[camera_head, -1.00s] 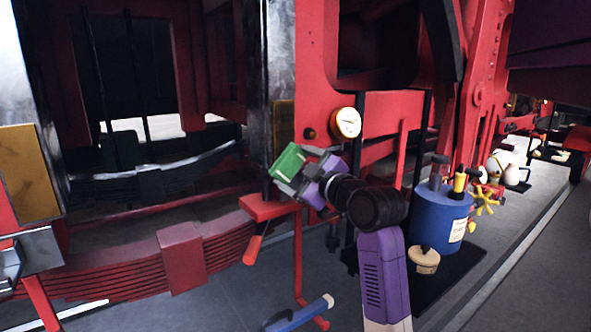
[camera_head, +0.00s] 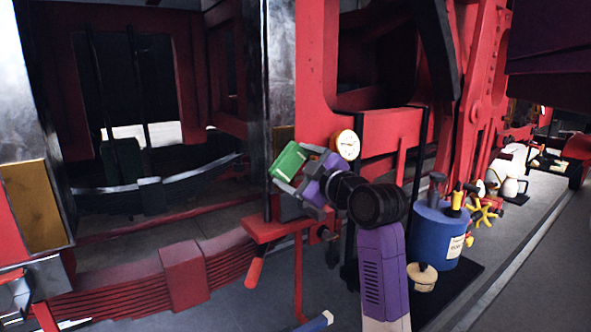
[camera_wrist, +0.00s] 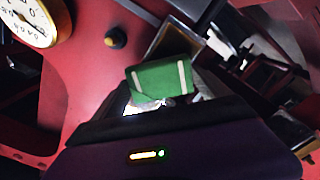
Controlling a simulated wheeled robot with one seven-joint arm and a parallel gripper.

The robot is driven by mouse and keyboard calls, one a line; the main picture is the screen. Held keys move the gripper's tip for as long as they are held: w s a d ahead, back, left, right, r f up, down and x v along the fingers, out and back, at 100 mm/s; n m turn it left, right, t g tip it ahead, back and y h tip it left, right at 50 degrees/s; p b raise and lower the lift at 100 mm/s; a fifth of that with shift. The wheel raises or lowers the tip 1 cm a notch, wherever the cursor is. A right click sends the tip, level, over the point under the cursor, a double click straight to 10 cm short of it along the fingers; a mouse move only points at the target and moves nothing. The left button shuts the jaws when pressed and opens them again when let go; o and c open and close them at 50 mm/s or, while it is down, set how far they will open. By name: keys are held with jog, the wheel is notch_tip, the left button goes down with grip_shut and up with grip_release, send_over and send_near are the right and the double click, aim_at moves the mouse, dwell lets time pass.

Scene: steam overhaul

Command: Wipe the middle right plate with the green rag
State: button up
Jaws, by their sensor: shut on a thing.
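My gripper (camera_head: 293,180) is shut on the green rag (camera_head: 289,159), a folded green block with pale bands. The rag also shows in the wrist view (camera_wrist: 160,80), held in front of the jaws. In the wrist view, the framed brownish plate (camera_wrist: 178,43) lies just beyond the rag. I cannot tell whether they touch. Another ochre plate (camera_head: 35,222) is on the left upright.
A round gauge (camera_head: 347,144) on the red frame is close right of my gripper. A red stand (camera_head: 275,231) is just below it. A blue tank (camera_head: 436,235) and a small pale pot (camera_head: 424,277) stand on a black mat. The grey floor at right is clear.

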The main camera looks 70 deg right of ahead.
jog(key=shift+r+p, duration=1.6)
jog(key=shift+r, duration=0.8)
jog(key=shift+r+p, duration=0.6)
jog(key=shift+r, duration=1.35)
jog(key=shift+s+a+f+b, duration=0.1)
jog(key=shift+f+b, duration=1.65)
jog(key=shift+f, duration=0.4)
notch_tip(320, 180, down, 12)
jog(key=b, duration=0.9)
jog(key=shift+w+r, duration=0.2)
jog(key=shift+s, duration=0.1)
jog(key=shift+p+v, duration=0.35)
jog(key=shift+v, duration=2.55)
jog(key=shift+s, duration=0.1)
